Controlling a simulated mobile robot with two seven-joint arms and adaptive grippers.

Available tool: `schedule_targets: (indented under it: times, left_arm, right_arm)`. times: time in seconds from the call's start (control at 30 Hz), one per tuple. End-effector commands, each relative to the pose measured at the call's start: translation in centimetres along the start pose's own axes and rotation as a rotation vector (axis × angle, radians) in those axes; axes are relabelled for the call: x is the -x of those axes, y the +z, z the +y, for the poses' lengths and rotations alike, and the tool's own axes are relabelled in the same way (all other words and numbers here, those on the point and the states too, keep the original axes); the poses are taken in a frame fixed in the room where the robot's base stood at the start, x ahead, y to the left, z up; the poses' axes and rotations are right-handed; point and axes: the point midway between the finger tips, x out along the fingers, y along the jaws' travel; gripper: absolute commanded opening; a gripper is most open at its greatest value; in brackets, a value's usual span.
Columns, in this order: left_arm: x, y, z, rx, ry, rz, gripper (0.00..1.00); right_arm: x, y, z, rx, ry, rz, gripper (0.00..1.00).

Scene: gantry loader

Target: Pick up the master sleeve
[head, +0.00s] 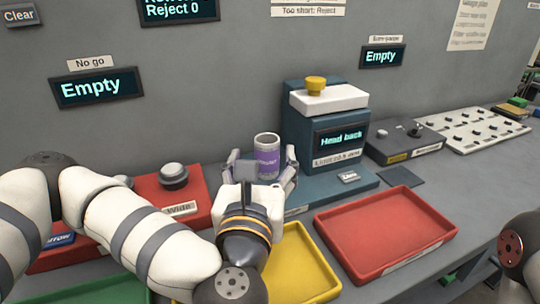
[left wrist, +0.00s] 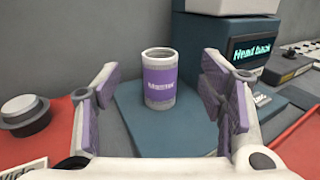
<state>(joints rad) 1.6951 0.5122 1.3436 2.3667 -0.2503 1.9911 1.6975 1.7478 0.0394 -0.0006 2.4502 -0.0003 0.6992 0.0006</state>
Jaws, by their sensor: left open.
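The master sleeve (head: 266,152) is a grey hollow cylinder with a purple label. It stands upright on the blue base plate (head: 357,190) of the gauge machine. It also shows in the left wrist view (left wrist: 159,78), centred beyond the fingers and apart from them. My left gripper (head: 262,172) is open and empty, with its fingers either side of the line to the sleeve; it also shows in the left wrist view (left wrist: 162,105). In the head view the gripper hides the sleeve's lower part. My right gripper is not in view; part of my right arm shows at the right edge.
The gauge machine (head: 297,130) reads "Head back" and stands right of the sleeve. A red block with a grey knob (head: 173,175) is at left. A red tray (head: 385,232), a yellow tray (head: 318,262) and a green tray (head: 110,296) lie in front. A wall stands behind.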

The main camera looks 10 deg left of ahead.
Motion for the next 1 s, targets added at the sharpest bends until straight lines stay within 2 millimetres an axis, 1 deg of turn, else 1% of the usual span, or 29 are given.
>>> schedule_targets:
  times: [0.03, 0.07, 0.1, 0.2, 0.27, 0.4, 0.5, 0.6, 0.77, 0.8, 0.87, 0.9, 0.97, 1.0]
  left_arm:
    - [-0.8, -1.8, 0.0, -0.002, 0.000, 0.021, 0.64]
    - [-1.1, -1.5, 0.0, -0.002, 0.000, 0.017, 0.64]
    - [-1.8, -0.9, 0.1, -0.002, 0.003, 0.010, 0.64]
    - [-2.9, -0.4, 0.0, -0.001, 0.002, 0.004, 0.64]
    - [-3.6, -0.4, 0.0, -0.002, 0.002, 0.003, 0.64]
    - [-6.3, -1.2, 0.1, -0.002, 0.003, 0.002, 0.64]
    - [-7.7, -1.1, 0.0, -0.002, 0.001, 0.001, 0.64]
    - [-8.2, -1.1, 0.0, -0.001, -0.001, 0.002, 0.64]
    - [-8.2, -1.1, 0.0, -0.001, -0.001, 0.002, 0.64]
    - [-8.2, -1.1, 0.0, -0.001, -0.001, 0.002, 0.55]
    - [-8.2, -1.1, 0.0, -0.001, -0.001, 0.002, 0.41]
    - [-8.2, -1.1, 0.0, -0.001, -0.001, 0.002, 0.32]
    - [-8.2, -1.1, 0.0, -0.001, -0.001, 0.002, 0.19]
    - [-8.2, -1.1, 0.0, -0.001, -0.001, 0.002, 0.10]
  right_arm:
    - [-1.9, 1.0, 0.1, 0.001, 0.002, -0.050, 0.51]
    - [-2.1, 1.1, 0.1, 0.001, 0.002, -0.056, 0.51]
    - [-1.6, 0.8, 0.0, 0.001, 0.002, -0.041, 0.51]
    - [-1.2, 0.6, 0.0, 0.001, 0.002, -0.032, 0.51]
    - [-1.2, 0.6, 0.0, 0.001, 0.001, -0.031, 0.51]
    - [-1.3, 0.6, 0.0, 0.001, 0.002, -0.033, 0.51]
    - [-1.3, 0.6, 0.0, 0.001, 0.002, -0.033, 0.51]
    - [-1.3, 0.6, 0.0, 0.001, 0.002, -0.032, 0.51]
    - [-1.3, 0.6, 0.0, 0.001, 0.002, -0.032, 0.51]
    - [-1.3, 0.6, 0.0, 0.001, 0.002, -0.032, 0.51]
    - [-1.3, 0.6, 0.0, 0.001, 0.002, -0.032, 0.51]
    - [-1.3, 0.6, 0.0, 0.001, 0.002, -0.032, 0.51]
    - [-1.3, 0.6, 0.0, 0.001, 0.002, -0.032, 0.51]
    - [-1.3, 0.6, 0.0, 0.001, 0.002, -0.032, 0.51]
